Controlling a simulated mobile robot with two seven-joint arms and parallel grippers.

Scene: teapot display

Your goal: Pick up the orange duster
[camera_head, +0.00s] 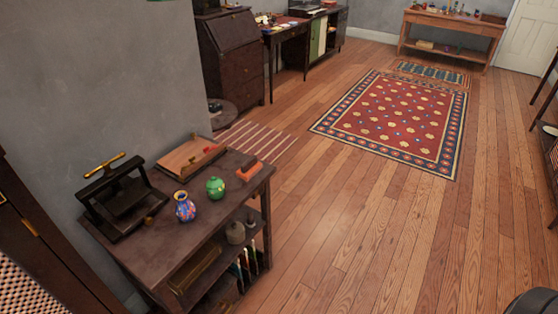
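A small block with an orange-brown top (248,169), which looks like the orange duster, lies near the right end of the dark wooden table (148,252) in the left foreground. Its details are too small to make out. Neither of my grippers is in view.
On the same table stand a green pot (215,188), a patterned blue vase (185,207), a wooden box (190,154) and a black press (117,197). Bare wooden floor (330,230) lies right of the table. A red rug (392,118) lies further back.

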